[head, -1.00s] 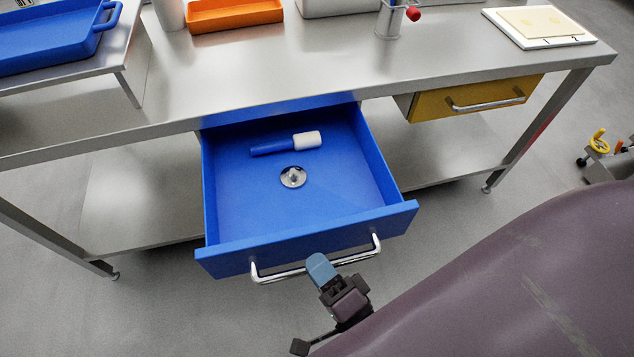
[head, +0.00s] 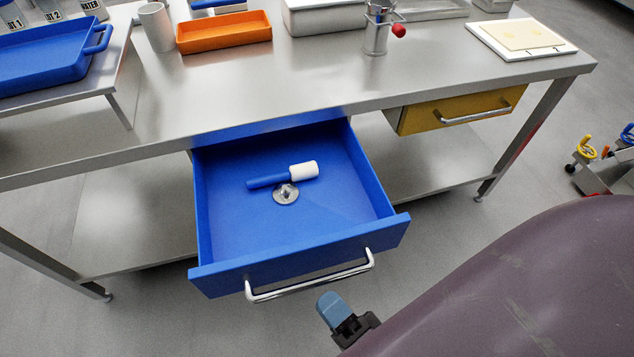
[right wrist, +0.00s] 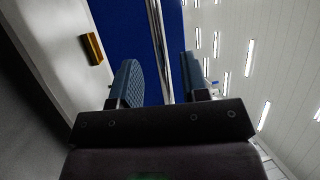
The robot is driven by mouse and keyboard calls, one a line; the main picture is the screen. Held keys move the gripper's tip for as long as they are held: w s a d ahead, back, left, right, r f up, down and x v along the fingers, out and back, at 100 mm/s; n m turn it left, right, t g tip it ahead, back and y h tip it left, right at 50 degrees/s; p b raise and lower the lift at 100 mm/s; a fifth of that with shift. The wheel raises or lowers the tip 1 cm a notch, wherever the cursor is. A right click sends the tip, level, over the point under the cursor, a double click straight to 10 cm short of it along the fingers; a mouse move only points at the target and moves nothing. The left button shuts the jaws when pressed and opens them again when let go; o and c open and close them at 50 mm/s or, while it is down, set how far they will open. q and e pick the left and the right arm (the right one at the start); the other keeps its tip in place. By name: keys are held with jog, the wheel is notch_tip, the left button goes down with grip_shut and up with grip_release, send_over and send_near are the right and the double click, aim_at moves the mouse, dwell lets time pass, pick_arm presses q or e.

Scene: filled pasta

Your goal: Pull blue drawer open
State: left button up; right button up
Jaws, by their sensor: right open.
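The blue drawer (head: 290,262) is pulled out from under the steel table, and its inside shows. A blue-and-white tool (head: 283,175) and a round metal piece (head: 286,193) lie in it. Its silver bar handle (head: 309,285) runs across the front. My right gripper (head: 331,305) is just in front of the handle and apart from it in the head view. In the right wrist view my right gripper (right wrist: 160,85) is open, with the silver bar handle (right wrist: 160,45) seen between its two fingers and the blue drawer front (right wrist: 115,25) beyond. My left gripper is not in view.
The steel table (head: 330,80) carries an orange tray (head: 224,33), a white mug (head: 156,27), a metal cylinder (head: 376,35) and a white board (head: 520,40). A shut yellow drawer (head: 455,108) is at the right. Valves (head: 600,160) stand at far right.

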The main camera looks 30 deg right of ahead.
jog(key=v, duration=0.6)
dwell(0.6)
